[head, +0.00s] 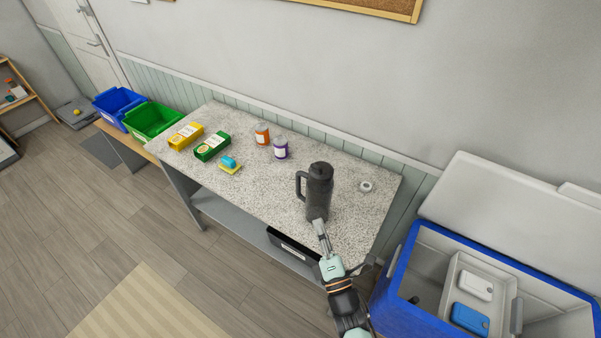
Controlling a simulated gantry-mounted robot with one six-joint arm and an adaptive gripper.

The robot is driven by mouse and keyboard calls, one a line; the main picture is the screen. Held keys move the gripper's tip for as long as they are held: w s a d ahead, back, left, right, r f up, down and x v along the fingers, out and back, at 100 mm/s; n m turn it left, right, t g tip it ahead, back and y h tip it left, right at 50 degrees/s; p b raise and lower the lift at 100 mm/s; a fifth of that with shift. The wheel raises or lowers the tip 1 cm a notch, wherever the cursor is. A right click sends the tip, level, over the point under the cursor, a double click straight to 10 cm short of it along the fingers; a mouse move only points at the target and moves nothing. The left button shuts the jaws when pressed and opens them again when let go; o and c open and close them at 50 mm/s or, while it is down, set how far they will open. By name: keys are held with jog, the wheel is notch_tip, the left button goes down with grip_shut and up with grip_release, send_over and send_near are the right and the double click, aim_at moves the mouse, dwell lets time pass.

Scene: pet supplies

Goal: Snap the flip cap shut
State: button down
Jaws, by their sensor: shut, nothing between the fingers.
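A dark grey bottle (319,190) with a side handle stands upright on the speckled table (265,195), right of its middle. Its lid (320,170) is at the top; the flip cap is too small and dark for me to tell whether it is up or down. My gripper (318,221) is shut and empty. In this view it overlaps the foot of the bottle on the near side. I cannot tell whether it touches the bottle.
A small white round item (365,187) lies right of the bottle. Orange (262,135) and purple (280,149) containers, yellow (186,136) and green (212,147) boxes and a sponge (230,168) are further left. An open blue cooler (400,285) stands at the right.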

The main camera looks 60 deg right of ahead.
jog(key=p, duration=0.4)
send_near(311, 168)
jog(key=w+a+r+x, duration=0.1)
jog(key=x, duration=0.4)
jog(key=shift+s+d+f, duration=0.1)
jog(key=shift+d, duration=0.7)
